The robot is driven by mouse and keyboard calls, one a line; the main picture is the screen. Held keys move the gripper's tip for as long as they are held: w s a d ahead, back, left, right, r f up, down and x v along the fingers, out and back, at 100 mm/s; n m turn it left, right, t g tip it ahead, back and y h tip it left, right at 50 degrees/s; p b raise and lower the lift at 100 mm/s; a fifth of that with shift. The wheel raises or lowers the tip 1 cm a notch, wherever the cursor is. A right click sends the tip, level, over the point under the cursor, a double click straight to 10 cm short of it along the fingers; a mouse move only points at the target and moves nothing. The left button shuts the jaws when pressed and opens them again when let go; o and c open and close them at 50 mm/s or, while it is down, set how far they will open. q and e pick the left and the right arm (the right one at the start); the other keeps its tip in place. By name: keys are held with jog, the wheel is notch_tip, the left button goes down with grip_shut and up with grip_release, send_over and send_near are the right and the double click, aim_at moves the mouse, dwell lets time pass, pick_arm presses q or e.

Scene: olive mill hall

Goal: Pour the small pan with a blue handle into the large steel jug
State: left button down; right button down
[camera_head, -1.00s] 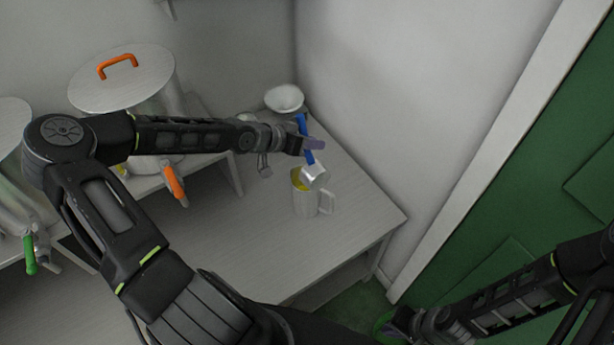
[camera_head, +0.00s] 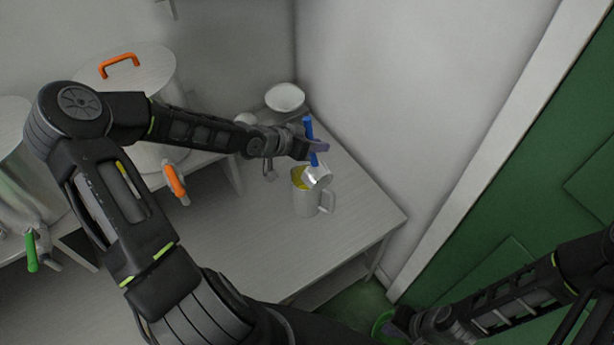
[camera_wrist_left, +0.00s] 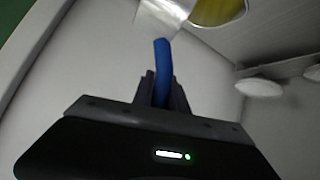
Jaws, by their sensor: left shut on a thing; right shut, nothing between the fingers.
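The large steel jug (camera_head: 305,203) stands upright on the table with yellow liquid visible inside; its handle points right. My left gripper (camera_head: 318,148) is shut on the blue handle of the small pan (camera_head: 319,175). The pan is tilted, its bowl over the right side of the jug's mouth. In the left wrist view the blue handle of the pan (camera_wrist_left: 163,72) rises between the fingers (camera_wrist_left: 162,88), and the jug's yellow content (camera_wrist_left: 217,10) shows at the top. Whether liquid is flowing cannot be made out. My right gripper (camera_head: 398,325) is shut and empty at the bottom, low by the green door.
A white bowl (camera_head: 285,97) stands at the back corner of the table. Steel tanks with an orange-handled lid (camera_head: 125,75), an orange tap (camera_head: 175,180) and a green tap (camera_head: 33,250) stand at left. The table front (camera_head: 250,230) is clear. A wall rises at right.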

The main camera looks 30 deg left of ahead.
aim_at(323, 165)
dwell(0.3)
